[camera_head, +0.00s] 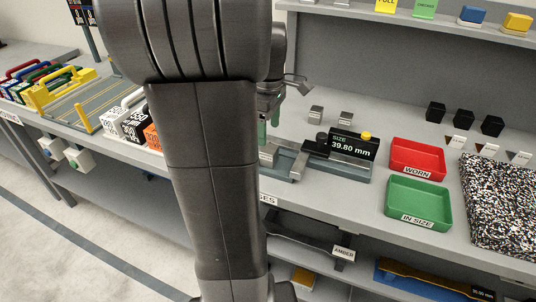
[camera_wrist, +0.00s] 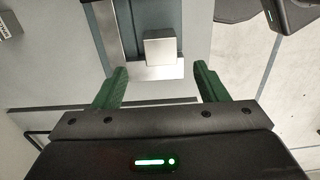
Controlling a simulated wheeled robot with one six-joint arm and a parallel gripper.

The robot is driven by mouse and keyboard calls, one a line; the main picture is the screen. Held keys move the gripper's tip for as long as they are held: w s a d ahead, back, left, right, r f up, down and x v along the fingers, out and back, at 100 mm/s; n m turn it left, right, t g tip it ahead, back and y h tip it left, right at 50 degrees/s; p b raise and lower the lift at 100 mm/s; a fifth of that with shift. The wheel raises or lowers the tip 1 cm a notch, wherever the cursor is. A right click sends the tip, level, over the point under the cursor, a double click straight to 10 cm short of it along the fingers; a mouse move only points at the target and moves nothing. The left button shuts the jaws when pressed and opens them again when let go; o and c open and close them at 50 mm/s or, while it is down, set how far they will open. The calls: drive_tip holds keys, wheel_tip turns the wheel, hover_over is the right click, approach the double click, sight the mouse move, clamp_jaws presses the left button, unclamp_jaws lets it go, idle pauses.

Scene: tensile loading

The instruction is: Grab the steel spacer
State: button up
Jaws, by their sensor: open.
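A small silver block, which looks like the steel spacer (camera_wrist: 159,49), sits on a bright metal plate in the wrist view. It lies just ahead of my gripper (camera_wrist: 160,78), roughly centred between the two green fingers. The fingers are open and apart from it, with nothing held. In the head view my gripper (camera_head: 269,122) hangs mostly behind my arm, above the left end of the measuring gauge (camera_head: 340,164). A pale metal block (camera_head: 268,153) shows there below the fingers, partly hidden by my arm. The gauge display reads 39.80 mm.
Two small grey blocks (camera_head: 331,115) stand behind the gauge. A red WORN tray (camera_head: 417,159) and a green IN SIZE tray (camera_head: 418,203) are to its right, beside a speckled slab (camera_head: 500,205). Black cubes (camera_head: 464,118) stand at the back. Yellow-handled equipment (camera_head: 75,100) is at left.

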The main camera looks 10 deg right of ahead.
sight(269, 148)
wheel_tip(269, 148, down, 8)
drive_tip(key=shift+s+r, duration=0.15)
drive_tip(key=shift+r, duration=0.05)
drive_tip(key=shift+c, duration=0.5)
